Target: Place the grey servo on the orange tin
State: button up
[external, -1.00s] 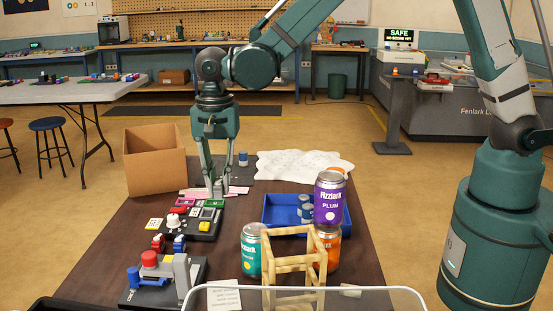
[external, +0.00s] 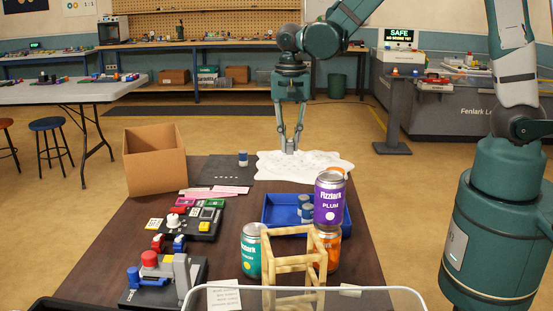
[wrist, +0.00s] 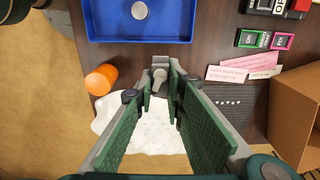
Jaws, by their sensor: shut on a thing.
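My gripper (external: 290,150) hangs over the white crumpled sheet at the table's far end. It is shut on a small grey thing, apparently the grey servo (wrist: 160,75), which shows between the fingertips in the wrist view. In the external view it is too small to make out well. An orange tin (external: 331,252) stands at the right of the table, partly hidden by the wooden frame. A purple tin (external: 330,200) appears to rest on top of it. The orange tin is well nearer the external camera than my gripper.
The blue tray (external: 271,219) holds small tins. The wooden frame (external: 284,270) and a teal tin (external: 250,252) stand in front. A cardboard box (external: 152,165) is at the left. An orange cylinder (wrist: 101,80) lies beside the white sheet (wrist: 150,135) in the wrist view.

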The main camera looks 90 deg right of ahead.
jog(key=r+p, duration=0.2)
send_over(335, 169)
jog(key=shift+f, duration=0.1)
jog(key=shift+f+b, duration=0.1)
jog(key=shift+b, duration=0.2)
jog(key=shift+f+b, duration=0.55)
jog(key=shift+f, duration=2.3)
jog(key=shift+f+b, duration=0.45)
jog(key=shift+f, duration=1.6)
jog(key=shift+f, duration=0.25)
jog(key=o, duration=0.9)
jog(key=shift+r, duration=0.1)
jog(key=shift+r, duration=0.2)
